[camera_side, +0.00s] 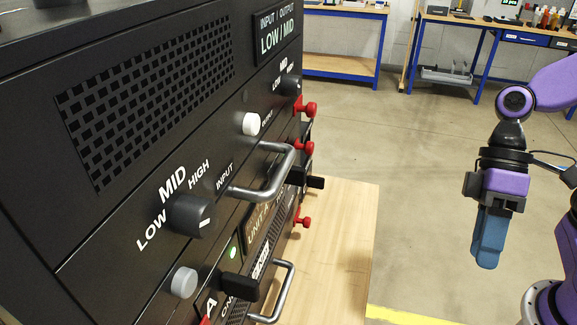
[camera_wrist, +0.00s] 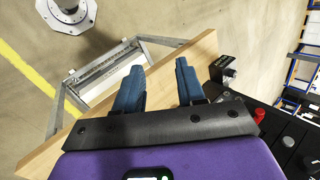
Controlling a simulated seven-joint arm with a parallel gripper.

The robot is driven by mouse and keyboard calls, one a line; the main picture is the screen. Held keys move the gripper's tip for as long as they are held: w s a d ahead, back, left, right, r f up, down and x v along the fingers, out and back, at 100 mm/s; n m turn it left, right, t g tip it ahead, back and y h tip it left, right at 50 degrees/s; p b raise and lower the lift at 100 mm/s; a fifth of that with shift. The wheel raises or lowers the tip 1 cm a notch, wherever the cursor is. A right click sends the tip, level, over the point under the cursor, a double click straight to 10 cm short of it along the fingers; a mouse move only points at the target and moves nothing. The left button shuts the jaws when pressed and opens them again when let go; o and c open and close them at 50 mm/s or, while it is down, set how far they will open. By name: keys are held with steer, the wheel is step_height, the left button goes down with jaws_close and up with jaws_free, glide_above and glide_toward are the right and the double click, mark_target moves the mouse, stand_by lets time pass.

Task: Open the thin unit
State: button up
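The black rack (camera_side: 35,155) fills the left of the side view. Its upper unit has a MID knob (camera_side: 197,216), a grey bar handle (camera_side: 265,185) and a white button (camera_side: 251,123). Below it is a thinner unit (camera_side: 258,228) with a "UNIT" label, seen at a steep angle and partly hidden by handles and knobs. I cannot tell for certain that this is the thin unit. My gripper (camera_side: 486,258) hangs fingers down at the right, well clear of the rack. In the wrist view, the blue fingers of my gripper (camera_wrist: 158,80) stand apart with nothing between them.
Red knobs (camera_side: 303,149) and black levers (camera_side: 239,286) stick out from the rack front. A lower bar handle (camera_side: 284,290) also protrudes. A wooden tabletop (camera_side: 345,235) lies beside the rack. Workbenches (camera_side: 345,65) stand far back.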

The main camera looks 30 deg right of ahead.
steer(key=w+a+r+m+y, duration=0.4)
steer(key=w+a+r+y, duration=0.1)
steer(key=w+y, duration=0.1)
steer(key=m+t+y, duration=0.4)
steer(key=t+y, duration=0.1)
steer(key=y, duration=0.1)
glide_toward(284, 165)
steer(key=shift+m, duration=0.3)
steer(key=a, duration=0.3)
steer(key=a+f, duration=0.1)
steer(key=a, duration=0.6)
steer(key=shift+f, duration=0.4)
jaws_close()
